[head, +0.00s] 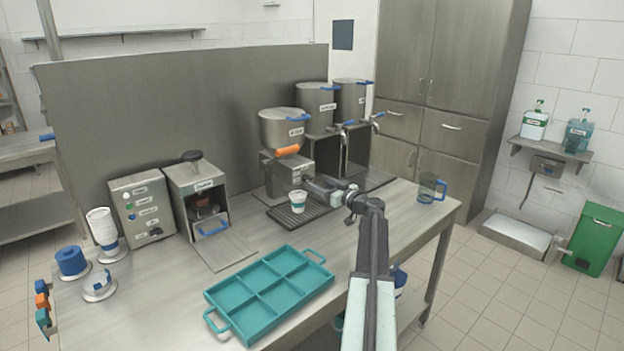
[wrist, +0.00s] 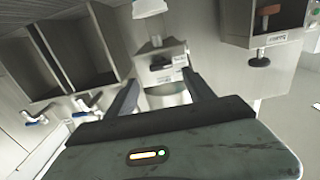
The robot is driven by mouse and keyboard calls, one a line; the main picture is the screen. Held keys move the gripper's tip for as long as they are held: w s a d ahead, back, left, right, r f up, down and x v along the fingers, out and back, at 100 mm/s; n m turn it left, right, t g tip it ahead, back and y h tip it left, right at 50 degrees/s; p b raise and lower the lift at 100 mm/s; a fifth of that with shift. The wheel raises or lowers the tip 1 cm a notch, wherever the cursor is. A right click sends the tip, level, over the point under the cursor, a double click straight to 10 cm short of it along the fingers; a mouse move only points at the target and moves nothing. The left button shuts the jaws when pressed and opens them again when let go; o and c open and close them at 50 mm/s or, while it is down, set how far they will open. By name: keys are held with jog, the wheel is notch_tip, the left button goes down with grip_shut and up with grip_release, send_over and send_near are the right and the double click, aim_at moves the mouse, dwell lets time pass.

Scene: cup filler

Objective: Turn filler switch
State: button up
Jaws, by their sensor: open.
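The cup filler (head: 283,128) is a steel pot on a steel stand at the back of the counter, with an orange handle (head: 287,150) at its front, which I take as the switch. A white cup with a blue-green band (head: 298,201) stands upright on the drip tray below it. My gripper (head: 316,187) is open just right of the cup, lower than the orange handle and apart from it. In the wrist view, which looks upside down, the open fingers (wrist: 160,88) have a steel stand (wrist: 160,60) between and beyond them. The cup (wrist: 150,8) is at the top edge. The orange handle is not clear there.
Two more pots (head: 318,106) with blue-handled taps stand right of the filler. A teal divided tray (head: 268,293) lies in front. A steel box with a black knob (head: 191,157) stands left.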

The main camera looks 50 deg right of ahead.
aim_at(311, 179)
jog(key=w, duration=0.6)
jog(key=shift+d, duration=0.1)
jog(key=shift+s, duration=0.1)
jog(key=c, duration=1.2)
jog(key=shift+d, duration=0.15)
grip_shut()
jog(key=m, duration=0.3)
jog(key=shift+m, duration=0.4)
jog(key=m, duration=0.4)
jog(key=shift+f+m, duration=0.1)
jog(key=shift+m, duration=0.2)
